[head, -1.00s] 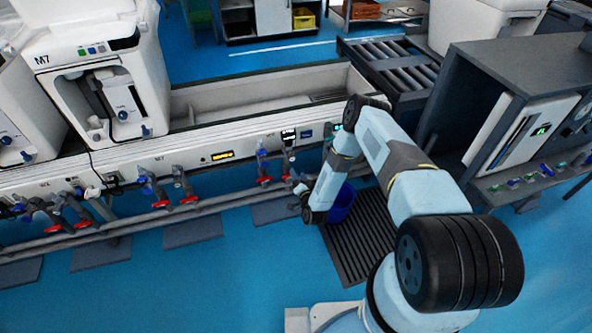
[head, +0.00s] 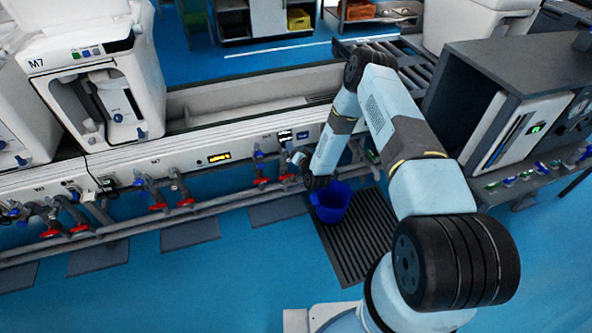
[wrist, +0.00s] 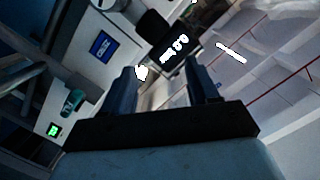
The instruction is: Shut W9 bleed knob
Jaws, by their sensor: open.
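My gripper (wrist: 163,82) is open in the wrist view, with two dark fingers apart and nothing clearly between them. Beyond the fingertips is a small dark display (wrist: 173,50) with lit digits, on the pale panel. A dark rounded part stands just left of it. A teal knob (wrist: 73,101) sits on the panel at lower left, near a green-lit readout (wrist: 54,130). I cannot read a W9 mark, so I cannot tell which part is the W9 bleed knob. In the head view my gripper (head: 299,160) is small, close to the panel front below the display (head: 285,136).
A blue bucket (head: 331,203) stands on a dark grating (head: 363,245), close to my wrist. Pipes with red-handled valves (head: 158,206) run along the panel front. A blue label (head: 303,135) is beside the display. Blue floor (head: 225,280) is free in front.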

